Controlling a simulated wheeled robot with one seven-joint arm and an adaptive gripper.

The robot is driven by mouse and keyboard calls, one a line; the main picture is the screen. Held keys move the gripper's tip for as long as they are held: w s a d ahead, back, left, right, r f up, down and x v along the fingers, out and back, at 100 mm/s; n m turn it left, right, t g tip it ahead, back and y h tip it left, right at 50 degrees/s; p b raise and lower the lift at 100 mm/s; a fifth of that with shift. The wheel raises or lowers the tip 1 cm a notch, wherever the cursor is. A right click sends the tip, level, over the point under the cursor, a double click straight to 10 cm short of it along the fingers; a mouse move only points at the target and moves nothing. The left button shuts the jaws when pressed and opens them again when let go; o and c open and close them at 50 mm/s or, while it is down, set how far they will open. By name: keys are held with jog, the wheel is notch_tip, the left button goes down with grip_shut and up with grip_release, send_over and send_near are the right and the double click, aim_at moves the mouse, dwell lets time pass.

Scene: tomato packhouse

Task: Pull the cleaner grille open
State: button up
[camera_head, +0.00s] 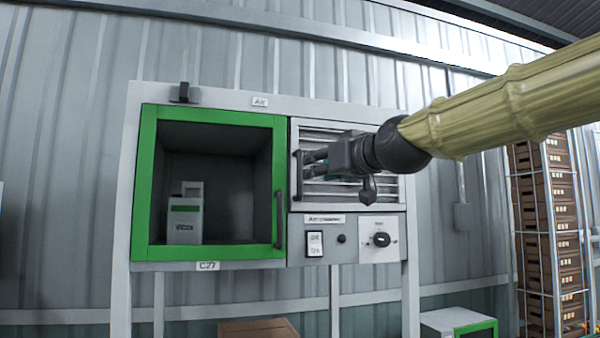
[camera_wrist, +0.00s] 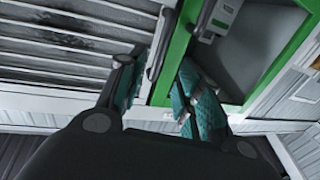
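The cleaner grille (camera_head: 350,190) is a pale slatted panel in the right half of a wall cabinet, and it looks closed. It also fills the upper left of the wrist view (camera_wrist: 60,45). Its dark upright handle (camera_head: 297,175) is at the grille's left edge, beside the green frame. My gripper (camera_head: 305,163) is in front of the grille, with its fingertips close to the handle. In the wrist view the teal-padded fingers are apart, and the handle (camera_wrist: 160,48) shows between them, nearer the left finger. I cannot tell whether they touch it.
A green-framed compartment (camera_head: 147,190) with its own dark handle (camera_head: 279,220) adjoins the grille on the left; a white box (camera_head: 185,225) stands inside. A switch (camera_head: 314,243) and a knob (camera_head: 381,240) are below the grille. Stacked brown crates (camera_head: 545,220) stand at right.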

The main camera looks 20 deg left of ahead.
aim_at(301, 173)
jog(key=p+x, duration=0.3)
jog(key=x, duration=0.5)
jog(key=shift+p+x, duration=0.5)
jog(key=shift+x, duration=0.4)
jog(key=shift+f, duration=0.15)
grip_shut()
